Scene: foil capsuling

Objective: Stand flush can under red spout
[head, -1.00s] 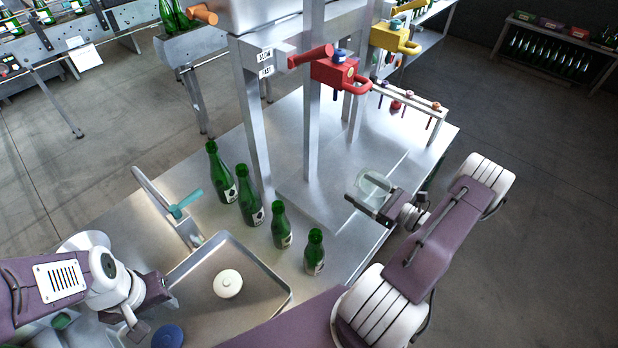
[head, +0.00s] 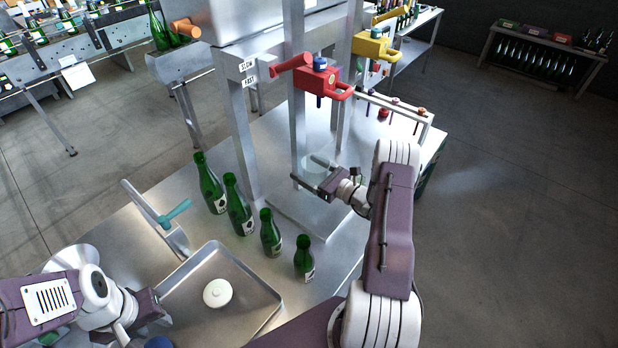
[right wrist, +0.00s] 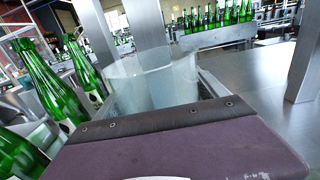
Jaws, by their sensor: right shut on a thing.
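The flush can (head: 313,165) is a pale, translucent, open-topped vessel. My right gripper (head: 322,179) is shut on it, and it looks upright. It also shows large in the right wrist view (right wrist: 155,82), its lower part hidden behind my gripper. The red spout (head: 322,82) with its blue nozzle is on the metal frame, and the can appears below it in the head view. I cannot tell whether the can touches the plate (head: 300,212) or is exactly in line. My left gripper (head: 142,315) is open and empty at the lower left, beside the tray.
A metal tray (head: 262,310) holds a white round piece (head: 217,293). A teal-handled lever (head: 174,212) stands behind it. A yellow spout (head: 374,47) and a rack (head: 395,103) are beyond the red spout.

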